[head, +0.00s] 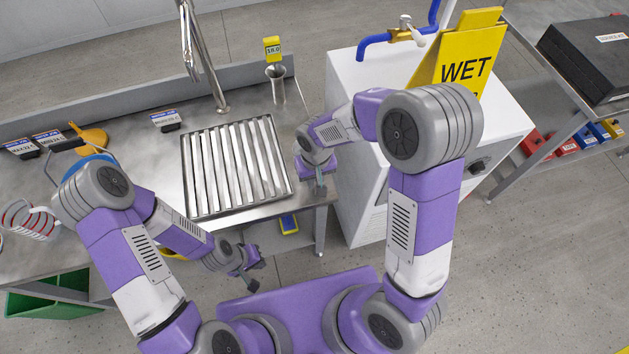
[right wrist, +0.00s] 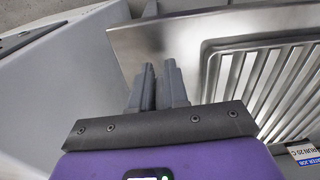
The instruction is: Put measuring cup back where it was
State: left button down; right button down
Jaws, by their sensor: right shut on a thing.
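A tall steel vessel with a flared rim (head: 276,85) stands upright at the back right of the steel bench, in front of a yellow tag (head: 272,48). It looks like the measuring cup, but I cannot be sure. My right gripper (head: 320,187) is low at the bench's front right corner, well apart from that vessel. In the right wrist view its fingers (right wrist: 158,85) are close together beside the steel edge. What they hold cannot be made out. My left gripper (head: 256,274) is in front of the bench, its fingers apart and empty.
A slatted steel grate (head: 235,165) fills the bench's right part, with a tap (head: 205,70) behind it. A white cabinet (head: 355,82) carries a yellow WET sign (head: 465,65). Labels and a yellow item (head: 92,140) lie on the left. A green bin (head: 45,303) is below.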

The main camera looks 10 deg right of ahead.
jog(key=shift+f, duration=0.4)
jog(key=shift+f, duration=0.2)
jog(key=c, duration=1.1)
grip_release()
jog(key=shift+r, duration=0.1)
jog(key=shift+r, duration=0.35)
notch_tip(320, 180, up, 12)
jog(key=p, duration=0.3)
jog(key=shift+s+d+f+p, duration=0.15)
jog(key=shift+f+p, duration=0.1)
jog(key=shift+p, duration=0.15)
